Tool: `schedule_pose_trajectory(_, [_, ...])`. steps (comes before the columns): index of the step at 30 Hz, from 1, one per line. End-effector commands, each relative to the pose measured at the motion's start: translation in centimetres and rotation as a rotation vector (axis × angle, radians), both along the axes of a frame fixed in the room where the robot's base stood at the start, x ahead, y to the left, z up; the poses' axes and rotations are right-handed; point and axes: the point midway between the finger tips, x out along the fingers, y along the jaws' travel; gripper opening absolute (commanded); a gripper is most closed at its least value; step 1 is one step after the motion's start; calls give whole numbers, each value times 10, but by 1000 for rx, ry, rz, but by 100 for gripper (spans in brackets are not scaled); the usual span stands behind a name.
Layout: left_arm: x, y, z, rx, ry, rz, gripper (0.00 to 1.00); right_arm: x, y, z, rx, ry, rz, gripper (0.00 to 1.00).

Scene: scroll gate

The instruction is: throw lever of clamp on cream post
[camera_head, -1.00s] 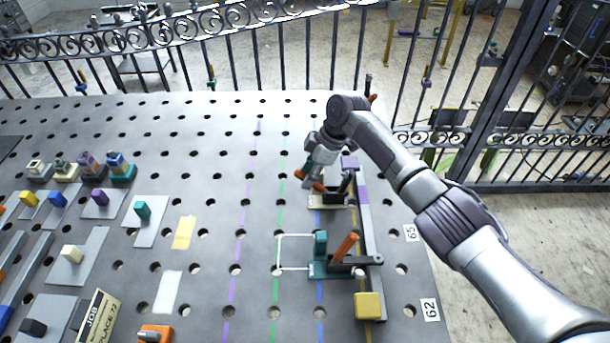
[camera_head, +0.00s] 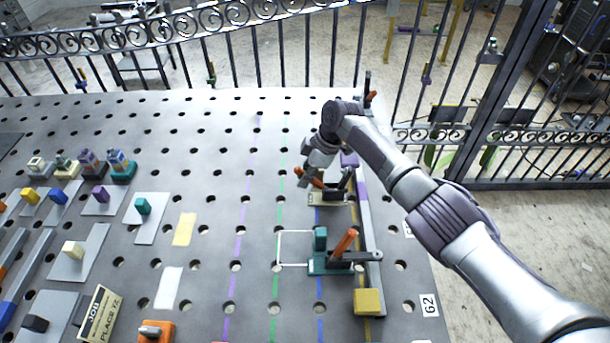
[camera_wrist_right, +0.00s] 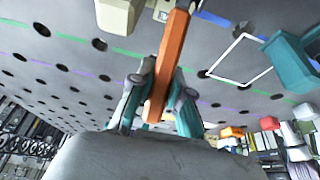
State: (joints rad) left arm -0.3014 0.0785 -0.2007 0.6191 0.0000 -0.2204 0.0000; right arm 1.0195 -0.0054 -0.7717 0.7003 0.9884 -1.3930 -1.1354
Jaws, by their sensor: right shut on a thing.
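The clamp (camera_head: 346,182) with the cream post and base stands on the grey hole plate beside the long rail. The cream post also shows at the top of the wrist view (camera_wrist_right: 118,14). Its orange lever (camera_wrist_right: 171,62) leans left and low in the head view, away from the dark clamp body. My right gripper (camera_wrist_right: 158,106) is shut on the lever's end, one finger on each side. In the head view the right gripper (camera_head: 306,178) partly covers the lever. My left gripper is not in view.
A teal clamp (camera_head: 320,262) with an upright-leaning orange lever stands nearer on the same rail (camera_head: 364,215). A yellow block (camera_head: 367,302) sits at the rail's near end. Coloured blocks and plates fill the left side. A railing runs behind the plate.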

Motion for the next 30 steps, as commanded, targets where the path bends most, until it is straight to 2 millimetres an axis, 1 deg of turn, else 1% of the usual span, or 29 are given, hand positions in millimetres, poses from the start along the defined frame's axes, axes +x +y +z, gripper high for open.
schedule_pose_trajectory(8, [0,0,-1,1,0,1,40,1,-1,1,15,-1,-2,0])
schedule_pose_trajectory(16, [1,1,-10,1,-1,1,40,1,-10,6,137,-3,-4,0])
schedule_pose_trajectory(20, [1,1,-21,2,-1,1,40,1,-17,9,234,-2,-4,0])
schedule_pose_trajectory(30, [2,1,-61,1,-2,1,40,1,-35,17,475,-5,-2,0])
